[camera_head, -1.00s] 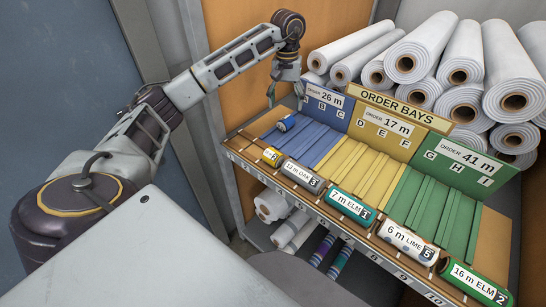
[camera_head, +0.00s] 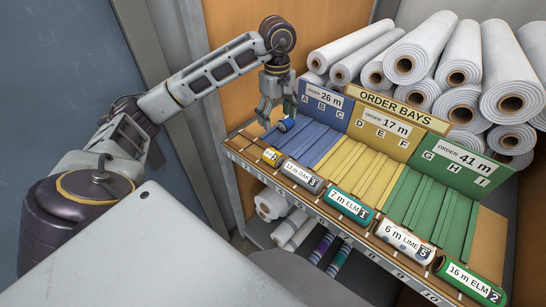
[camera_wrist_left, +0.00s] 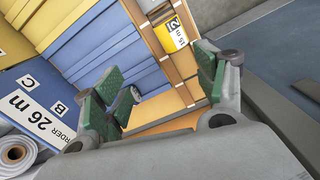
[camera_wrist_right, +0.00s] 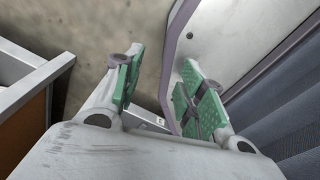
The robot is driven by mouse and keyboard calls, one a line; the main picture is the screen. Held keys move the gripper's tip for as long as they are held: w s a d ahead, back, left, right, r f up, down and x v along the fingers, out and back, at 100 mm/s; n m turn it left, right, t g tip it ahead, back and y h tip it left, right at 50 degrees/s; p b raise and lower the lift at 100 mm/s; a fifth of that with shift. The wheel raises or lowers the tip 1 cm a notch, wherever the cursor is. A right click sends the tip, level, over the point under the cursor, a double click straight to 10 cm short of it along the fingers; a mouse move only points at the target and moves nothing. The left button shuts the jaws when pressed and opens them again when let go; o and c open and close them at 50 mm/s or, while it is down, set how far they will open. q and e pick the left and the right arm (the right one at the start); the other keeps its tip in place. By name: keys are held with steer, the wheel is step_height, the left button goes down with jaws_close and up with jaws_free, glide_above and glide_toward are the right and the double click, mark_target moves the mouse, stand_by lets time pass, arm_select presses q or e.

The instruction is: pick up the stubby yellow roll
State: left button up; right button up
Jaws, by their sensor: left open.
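The stubby yellow roll (camera_head: 272,155) lies at the left end of the front ledge of the rack, with a white label on it. It also shows in the left wrist view (camera_wrist_left: 171,36), near the top, beyond the fingertips. My left gripper (camera_head: 276,112) is open and empty, above the back left of the rack near the blue bay. It is apart from the yellow roll, which lies nearer the front. In the left wrist view, its green pads (camera_wrist_left: 160,88) are wide apart. My right gripper (camera_wrist_right: 162,88) is open and empty, away from the rack.
A blue roll (camera_head: 286,124) lies in the blue bay close under my left gripper. A grey oak roll (camera_head: 300,175) lies right beside the yellow one. The order boards (camera_head: 390,125) stand behind.

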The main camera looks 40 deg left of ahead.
arm_select(q)
steer(key=s+n, duration=0.2)
steer(key=s, duration=0.1)
steer(key=shift+d+r+n, duration=0.25)
steer(key=shift+d+n, duration=0.15)
arm_select(e)
steer(key=shift+s+a+r, duration=0.15)
steer(key=shift+s+a, duration=0.4)
steer(key=shift+a, duration=0.2)
arm_select(q)
steer(key=shift+f, duration=0.2)
arm_select(e)
steer(key=shift+w+d, duration=0.1)
steer(key=shift+w, duration=0.05)
